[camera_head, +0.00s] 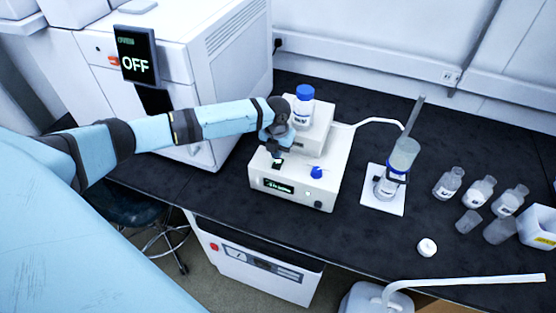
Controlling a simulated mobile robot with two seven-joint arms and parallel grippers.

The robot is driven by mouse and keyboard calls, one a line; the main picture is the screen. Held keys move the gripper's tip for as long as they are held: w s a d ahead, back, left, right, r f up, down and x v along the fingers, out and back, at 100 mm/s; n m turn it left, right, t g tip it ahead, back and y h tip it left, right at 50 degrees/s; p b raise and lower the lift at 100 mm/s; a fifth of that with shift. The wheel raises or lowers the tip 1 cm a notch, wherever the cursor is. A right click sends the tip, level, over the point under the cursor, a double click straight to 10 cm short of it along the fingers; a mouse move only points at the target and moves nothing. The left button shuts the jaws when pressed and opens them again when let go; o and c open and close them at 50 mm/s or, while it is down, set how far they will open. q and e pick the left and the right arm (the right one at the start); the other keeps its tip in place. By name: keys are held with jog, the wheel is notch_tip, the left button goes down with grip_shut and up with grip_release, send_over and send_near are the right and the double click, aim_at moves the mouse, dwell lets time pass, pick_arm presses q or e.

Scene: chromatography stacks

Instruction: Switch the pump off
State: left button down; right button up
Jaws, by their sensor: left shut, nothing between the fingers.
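The pump (325,190) is a low white box on the dark bench, near the middle of the view. My left gripper (276,158) is shut and empty, pointing down at the pump's top left, just behind the display. I cannot tell whether the fingertips touch the pump. My right gripper is not in view.
A blue-capped bottle (303,104) stands on the raised back of the pump. A tube runs right to a clamped column (404,155) on a white base. Several bottles and beakers (481,190) stand further right. A large white instrument (215,60) at left has a screen reading OFF (136,64).

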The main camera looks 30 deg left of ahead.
aim_at(277, 163)
pick_arm(q)
jog(key=shift+f+b, duration=0.7)
jog(key=shift+f, duration=0.85)
dwell(1.3)
jog(key=shift+r+p, duration=0.5)
jog(key=shift+r, duration=0.05)
jog(key=shift+r+p, duration=0.65)
notch_tip(277, 163, up, 2)
jog(key=shift+r+p, duration=0.1)
jog(key=shift+p, duration=0.8)
jog(key=shift+r+p, duration=1.15)
jog(key=shift+r, duration=0.1)
jog(key=shift+d+f, duration=0.1)
